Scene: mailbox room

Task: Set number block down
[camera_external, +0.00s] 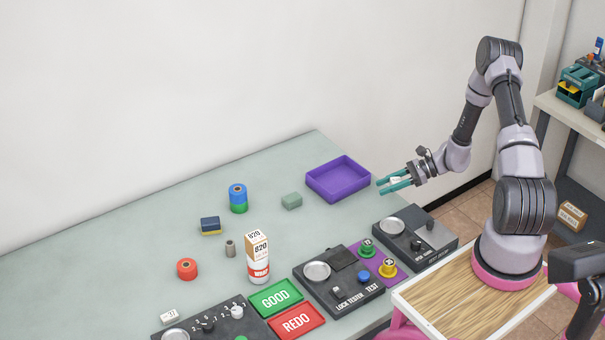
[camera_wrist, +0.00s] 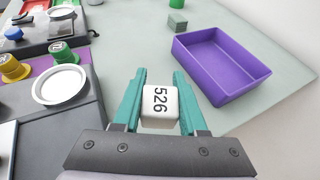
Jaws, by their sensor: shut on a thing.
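A white number block (camera_wrist: 160,107) marked 526 is between the teal fingers of my gripper (camera_wrist: 160,95) in the wrist view. My gripper is shut on it, with a finger on each side. In the external view, my gripper (camera_external: 394,182) is in the air near the right end of the table, just right of the purple tray (camera_external: 345,192). The block (camera_external: 396,180) shows only as a small white patch between the fingers. In the wrist view, the purple tray (camera_wrist: 262,82) is to the right of the block and looks empty.
A green-grey block (camera_external: 291,201) sits left of the tray. Control panels with round silver dishes (camera_external: 395,226) line the front edge. The back of the table is clear.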

